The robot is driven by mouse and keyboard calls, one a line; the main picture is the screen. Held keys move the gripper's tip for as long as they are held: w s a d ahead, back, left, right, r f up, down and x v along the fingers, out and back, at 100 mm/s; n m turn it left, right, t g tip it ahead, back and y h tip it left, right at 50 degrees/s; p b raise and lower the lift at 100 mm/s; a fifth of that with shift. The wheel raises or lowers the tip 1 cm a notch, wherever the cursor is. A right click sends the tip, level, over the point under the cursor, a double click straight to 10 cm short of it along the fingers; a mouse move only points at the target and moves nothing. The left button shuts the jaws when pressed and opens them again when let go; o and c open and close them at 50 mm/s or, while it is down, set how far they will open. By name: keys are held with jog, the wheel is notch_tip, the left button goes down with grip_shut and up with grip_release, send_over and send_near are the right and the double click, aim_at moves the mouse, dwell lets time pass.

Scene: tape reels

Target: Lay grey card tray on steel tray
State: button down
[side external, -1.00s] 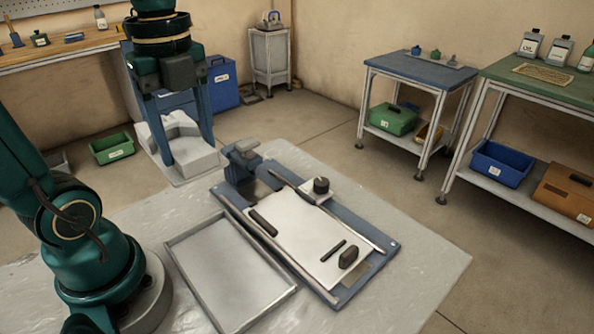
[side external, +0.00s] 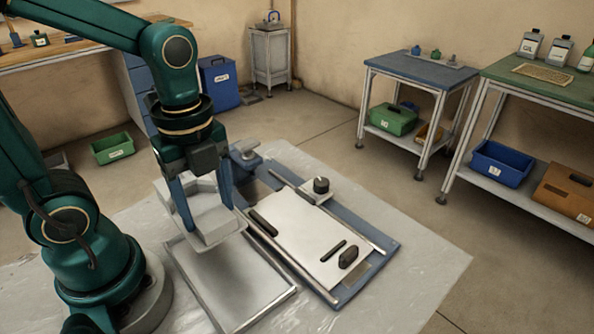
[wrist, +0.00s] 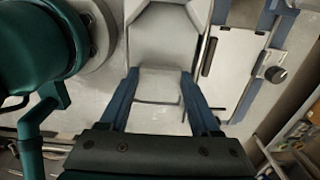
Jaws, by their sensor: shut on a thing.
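The grey card tray (side external: 208,232) is a pale, blocky piece with angled sides. My gripper (side external: 207,213) is shut on it, with one blue finger at each side. It hangs above the far end of the steel tray (side external: 236,290), and a gap seems to remain between them. The steel tray is a shallow rectangular pan with a raised rim, lying flat on the pale sheet. Its far end is partly hidden behind the held tray. In the wrist view the card tray (wrist: 162,32) shows between and beyond the fingers of my gripper (wrist: 158,75).
A blue-framed board (side external: 345,292) with a white plate, rails, a dark knob and black handles lies close to the right of the steel tray. A green bin (side external: 112,149) stands on the floor at left. A blue table (side external: 418,70) and green bench stand at right, well away.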

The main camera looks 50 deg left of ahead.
jog(key=d+f, duration=0.1)
jog(key=d, duration=0.1)
jog(key=d+f, duration=0.1)
jog(key=d, duration=0.1)
jog(key=d+f, duration=0.2)
jog(key=d, duration=0.1)
jog(key=shift+s+f, duration=0.1)
jog(key=shift+s, duration=0.05)
jog(key=shift+f, duration=2.2)
jog(key=shift+c, duration=0.5)
grip_release()
